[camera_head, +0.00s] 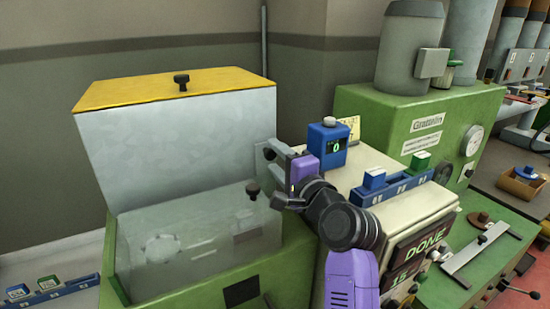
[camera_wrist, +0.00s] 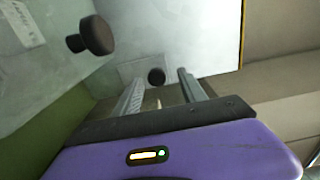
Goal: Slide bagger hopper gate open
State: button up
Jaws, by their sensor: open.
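The bagger appears to be the green machine at the left in the head view, with a grey hopper (camera_head: 185,140) topped by a yellow lid (camera_head: 150,85). Below it is a clear cover (camera_head: 190,240) with a dark knob (camera_head: 252,188). My gripper (camera_head: 268,154) is open beside the hopper's lower right edge. In the wrist view, a small dark knob (camera_wrist: 156,76) on a pale plate (camera_wrist: 130,70) shows beyond and between my open fingers (camera_wrist: 158,90), apparently apart from them. A larger dark knob (camera_wrist: 100,35) is nearer, left of the fingers. I cannot tell for certain which part is the gate.
A green machine (camera_head: 395,130) stands behind. Another blue rack (camera_head: 55,290) lies at lower left.

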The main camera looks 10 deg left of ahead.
jog(key=b+v, duration=0.1)
jog(key=v, duration=0.6)
